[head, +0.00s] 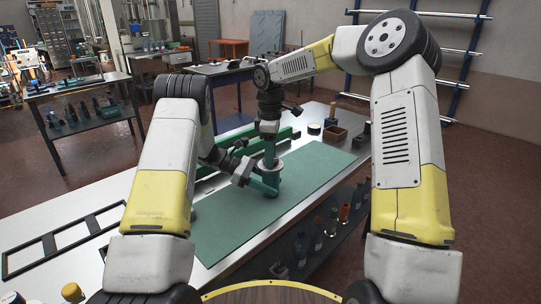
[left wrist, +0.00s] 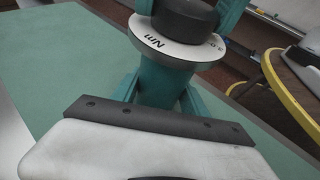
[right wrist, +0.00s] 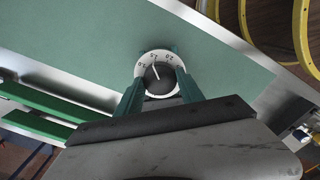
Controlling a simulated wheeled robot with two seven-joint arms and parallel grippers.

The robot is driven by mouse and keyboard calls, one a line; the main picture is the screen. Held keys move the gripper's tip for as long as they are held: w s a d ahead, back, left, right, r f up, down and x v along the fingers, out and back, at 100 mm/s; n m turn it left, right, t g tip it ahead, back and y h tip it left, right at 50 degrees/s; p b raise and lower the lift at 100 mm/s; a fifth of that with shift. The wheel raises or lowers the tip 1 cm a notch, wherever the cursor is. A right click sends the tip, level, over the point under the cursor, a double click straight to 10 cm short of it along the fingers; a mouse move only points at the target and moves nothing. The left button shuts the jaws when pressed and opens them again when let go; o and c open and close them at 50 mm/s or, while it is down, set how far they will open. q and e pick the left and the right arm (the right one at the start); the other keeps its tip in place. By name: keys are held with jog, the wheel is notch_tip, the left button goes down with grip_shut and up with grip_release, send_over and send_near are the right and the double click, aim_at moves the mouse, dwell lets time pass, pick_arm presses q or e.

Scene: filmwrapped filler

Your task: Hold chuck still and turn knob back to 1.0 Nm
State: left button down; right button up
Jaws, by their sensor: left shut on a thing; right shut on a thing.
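The chuck is an upright teal body (left wrist: 165,85) with a white dial plate (left wrist: 170,50) marked Nm and a dark round knob (left wrist: 185,18) on top. It stands on the green mat; in the head view its pale dial (head: 271,167) shows between my grippers. My left gripper (head: 266,187) is shut on the chuck body from the side, low over the mat. My right gripper (head: 270,152) comes from above and is shut on the knob. In the right wrist view the knob (right wrist: 160,82) sits between its fingers.
The green mat (head: 222,225) lies on a pale bench and is clear around the chuck. A black frame (head: 60,240) lies at the left. Green rails (head: 207,163) run behind the chuck. A brown box (head: 335,135) stands at the back right.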

jog(key=n, duration=0.6)
jog(key=shift+n, duration=0.3)
dwell(0.4)
jog(key=o, duration=1.4)
notch_tip(320, 180, up, 12)
